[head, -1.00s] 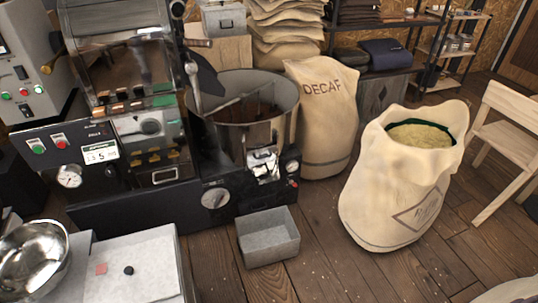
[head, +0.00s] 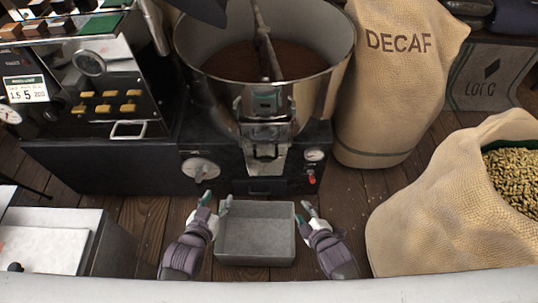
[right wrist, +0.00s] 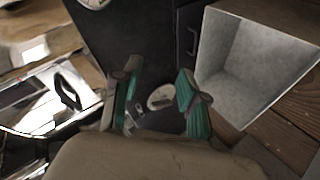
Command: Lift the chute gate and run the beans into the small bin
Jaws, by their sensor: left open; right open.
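The round cooling pan (head: 341,62) holds dark brown beans (head: 237,62). My left gripper (head: 216,201) is open and empty by the bin's back left corner. My right gripper (head: 304,213) is open and empty beside its right side. In the right wrist view its two fingers (right wrist: 160,96) stand apart with nothing between them.
The black machine base (head: 110,165) has a dial (head: 200,169) left of the chute. A DECAF sack (head: 395,95) stands at the right, and an open bean sack (head: 450,215) is closer. A white-topped bench (head: 45,250) is at the left.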

